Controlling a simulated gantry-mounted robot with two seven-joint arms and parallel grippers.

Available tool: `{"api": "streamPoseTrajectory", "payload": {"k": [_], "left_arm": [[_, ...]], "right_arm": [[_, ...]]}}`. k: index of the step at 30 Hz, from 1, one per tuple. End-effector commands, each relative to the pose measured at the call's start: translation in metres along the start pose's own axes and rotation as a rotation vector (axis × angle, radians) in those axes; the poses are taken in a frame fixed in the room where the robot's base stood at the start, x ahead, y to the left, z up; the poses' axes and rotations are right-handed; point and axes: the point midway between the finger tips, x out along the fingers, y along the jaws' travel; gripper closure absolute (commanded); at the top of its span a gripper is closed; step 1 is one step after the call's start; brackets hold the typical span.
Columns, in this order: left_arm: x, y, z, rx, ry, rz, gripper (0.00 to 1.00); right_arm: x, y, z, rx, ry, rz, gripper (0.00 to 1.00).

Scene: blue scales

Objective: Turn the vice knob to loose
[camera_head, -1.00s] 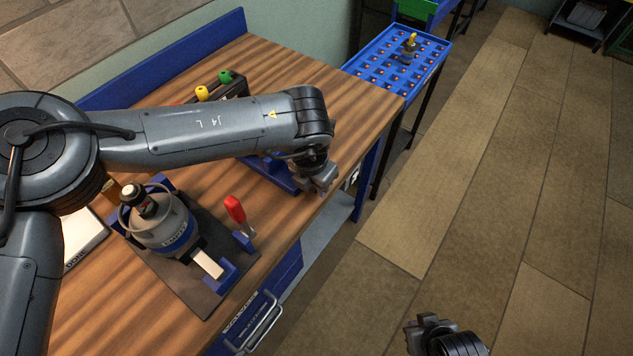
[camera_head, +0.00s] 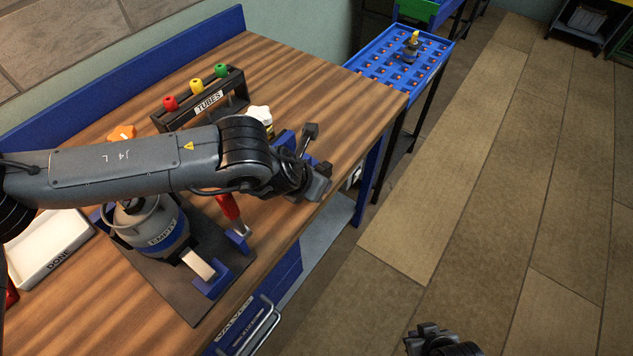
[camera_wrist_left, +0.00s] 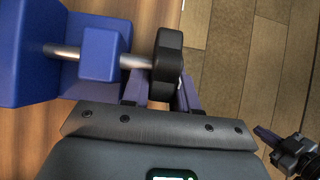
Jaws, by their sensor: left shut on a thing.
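The blue vice (camera_wrist_left: 95,50) shows in the left wrist view with a metal rod running through it to a black round knob (camera_wrist_left: 168,60). My left gripper (camera_wrist_left: 160,88) is shut on this knob, one finger on each side. In the head view, my left gripper (camera_head: 318,182) is at the table's right edge. My left arm hides most of the vice there; part of its blue body (camera_head: 284,142) shows behind the wrist. My right gripper (camera_head: 428,336) hangs over the floor at the bottom, away from the table; its jaw opening is unclear.
A grey canister (camera_head: 150,228) marked EMPTY stands in a fixture beside a red-handled clamp (camera_head: 229,207). A blue perforated cart (camera_head: 385,65) stands beyond.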

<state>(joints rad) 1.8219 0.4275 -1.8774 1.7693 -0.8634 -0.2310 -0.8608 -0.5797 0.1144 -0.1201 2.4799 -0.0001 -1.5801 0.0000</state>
Motion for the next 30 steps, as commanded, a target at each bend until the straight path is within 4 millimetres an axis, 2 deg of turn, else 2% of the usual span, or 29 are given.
{"api": "streamPoseTrajectory", "payload": {"k": [7,8,9,20,26,30], "left_arm": [[0.000,0.000,0.000,0.000,0.000,0.000,1.00],[0.000,0.000,0.000,0.000,0.000,0.000,0.69],[0.000,0.000,0.000,0.000,0.000,0.000,0.66],[-0.004,0.000,0.000,0.000,0.001,0.000,0.66],[-0.028,0.000,0.001,0.000,0.000,0.000,0.66],[-0.052,0.000,0.002,0.000,0.000,-0.001,0.66]], "right_arm": [[0.000,0.001,0.000,-0.005,-0.001,0.004,1.00],[0.000,0.002,0.000,-0.006,-0.001,0.005,1.00],[0.000,0.002,0.001,-0.007,-0.001,0.006,1.00],[-0.001,0.002,0.000,-0.009,-0.002,0.007,1.00],[-0.007,0.002,-0.002,-0.007,-0.001,0.006,1.00],[-0.013,0.001,-0.004,-0.004,-0.001,0.003,1.00]]}}
